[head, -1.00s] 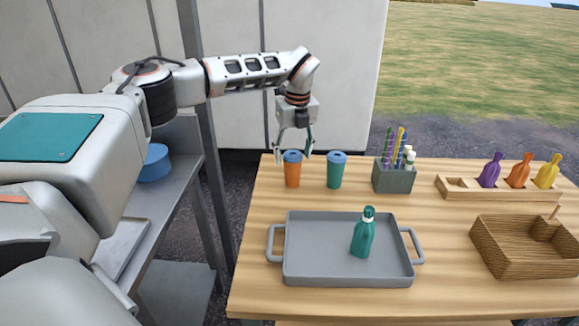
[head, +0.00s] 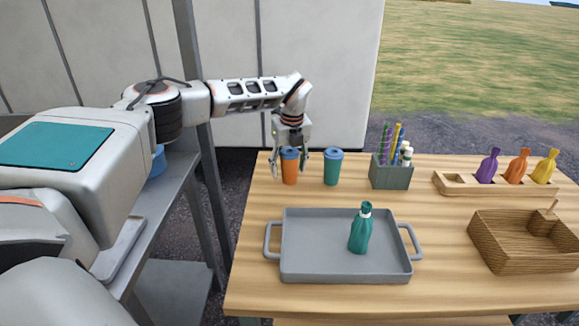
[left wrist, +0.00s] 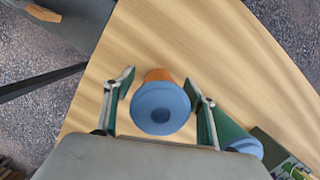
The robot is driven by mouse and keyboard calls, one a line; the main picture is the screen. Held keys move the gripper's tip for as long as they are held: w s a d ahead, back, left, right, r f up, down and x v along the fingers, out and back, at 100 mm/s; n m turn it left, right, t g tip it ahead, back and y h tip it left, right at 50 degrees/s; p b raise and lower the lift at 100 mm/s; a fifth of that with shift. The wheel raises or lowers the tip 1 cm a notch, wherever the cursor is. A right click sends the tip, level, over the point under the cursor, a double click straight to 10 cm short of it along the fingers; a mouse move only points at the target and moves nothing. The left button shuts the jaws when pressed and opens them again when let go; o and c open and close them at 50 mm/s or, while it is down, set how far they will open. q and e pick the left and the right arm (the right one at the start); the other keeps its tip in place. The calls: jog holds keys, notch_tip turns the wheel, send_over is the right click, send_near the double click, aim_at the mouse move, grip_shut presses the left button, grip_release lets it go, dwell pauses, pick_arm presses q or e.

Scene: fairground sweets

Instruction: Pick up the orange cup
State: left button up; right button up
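The orange cup (head: 290,172) with a blue lid stands upright at the back left of the wooden table. In the left wrist view the cup (left wrist: 158,75) shows from above, its blue lid facing the camera. My left gripper (head: 289,172) points down over it, with one finger on each side. In the left wrist view the fingers of my left gripper (left wrist: 163,88) are spread, with a gap visible on both sides of the cup. My right gripper is not in view.
A teal cup (head: 332,168) with a blue lid stands close to the right.

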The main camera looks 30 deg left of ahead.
pick_arm(q)
jog(key=c, duration=1.3)
jog(key=shift+o, duration=0.2)
jog(key=shift+r, duration=0.15)
